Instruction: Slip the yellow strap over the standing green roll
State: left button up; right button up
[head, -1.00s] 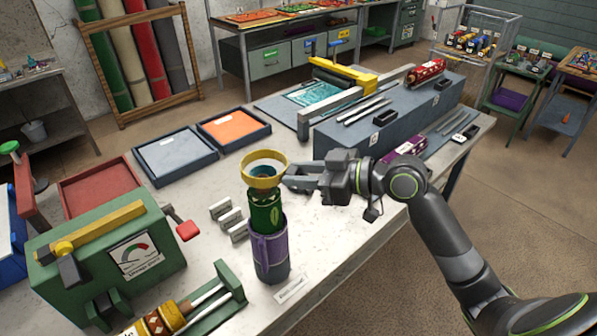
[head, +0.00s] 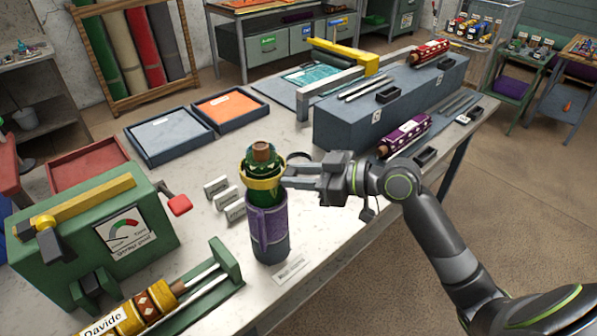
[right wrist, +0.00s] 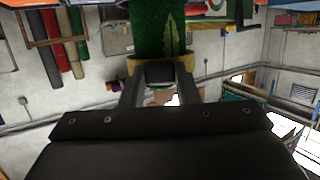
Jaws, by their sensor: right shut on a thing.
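The green roll (head: 264,161) stands upright in a purple and grey holder (head: 269,232), its brown core showing at the top. The yellow strap (head: 261,183) is a ring around the upper part of the roll, above the holder's rim. The roll's top sticks out above it. My right gripper (head: 290,174) is shut on the strap's right side. In the right wrist view, the gripper (right wrist: 158,76) holds the strap (right wrist: 135,66) against the green roll (right wrist: 158,28), which is seen upside down. My left gripper is not in view.
A green gauge box (head: 95,235) with a red knob stands left of the holder. Small white cards (head: 228,198) stand just behind it. A yellow roll (head: 150,305) lies on a rack in front. Blue-grey blocks (head: 345,135) stand at the back right.

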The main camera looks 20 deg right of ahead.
jog(key=shift+f+b, duration=2.4)
jog(key=shift+f, duration=0.5)
jog(key=o, duration=1.1)
jog(key=shift+o, duration=0.2)
jog(key=p+v, duration=1)
jog(key=v, duration=0.7)
jog(key=shift+d+p, duration=0.15)
jog(key=shift+p, duration=0.15)
jog(key=shift+s, duration=0.1)
